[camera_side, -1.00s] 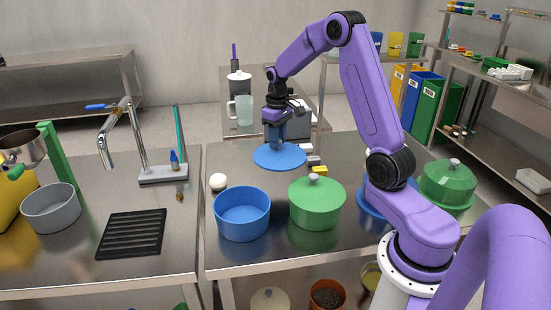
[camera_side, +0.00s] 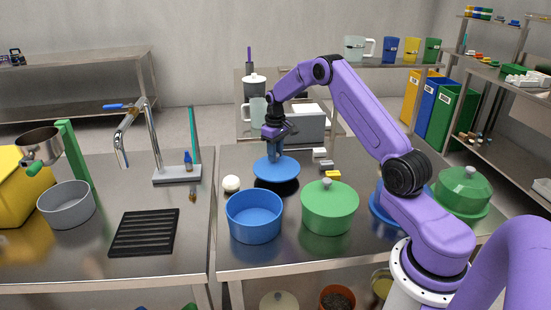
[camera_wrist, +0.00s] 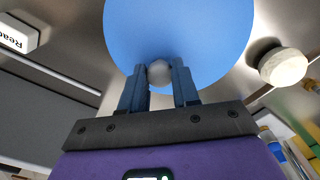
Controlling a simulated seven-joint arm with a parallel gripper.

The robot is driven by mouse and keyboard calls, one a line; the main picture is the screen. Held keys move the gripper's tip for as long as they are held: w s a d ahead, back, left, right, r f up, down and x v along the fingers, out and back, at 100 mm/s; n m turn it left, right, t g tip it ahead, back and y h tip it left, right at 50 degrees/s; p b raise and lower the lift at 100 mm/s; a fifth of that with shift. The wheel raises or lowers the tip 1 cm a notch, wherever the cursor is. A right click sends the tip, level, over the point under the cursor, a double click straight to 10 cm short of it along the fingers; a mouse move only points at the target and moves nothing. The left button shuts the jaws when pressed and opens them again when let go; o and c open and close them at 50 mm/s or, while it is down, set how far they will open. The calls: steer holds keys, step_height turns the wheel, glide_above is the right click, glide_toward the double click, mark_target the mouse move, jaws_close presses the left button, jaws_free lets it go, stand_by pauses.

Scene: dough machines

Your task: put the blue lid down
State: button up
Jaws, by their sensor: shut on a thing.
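The blue lid (camera_side: 276,169) is a round disc with a small grey knob (camera_wrist: 159,72). My gripper (camera_side: 274,135) is above it, its fingers shut on the knob, which also shows between them in the wrist view (camera_wrist: 160,85). The lid looks roughly level. A dark round patch shows on the steel table below its front edge, and the lid seems a little above the tabletop. An open blue pot (camera_side: 254,216) stands nearer the camera, apart from the lid. The lid's underside is hidden.
A pale ball (camera_side: 231,183) lies left of the lid. A green lidded pot (camera_side: 329,207) stands right of the blue pot. Small blocks (camera_side: 328,166) lie right of the lid. A green-lidded pot (camera_side: 463,191) stands far right. Bare steel (camera_side: 235,158) lies left and behind.

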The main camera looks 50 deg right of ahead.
steer(key=shift+f, duration=1.15)
steer(key=shift+s+f, duration=0.1)
steer(key=o, duration=1)
steer(key=shift+o, duration=0.2)
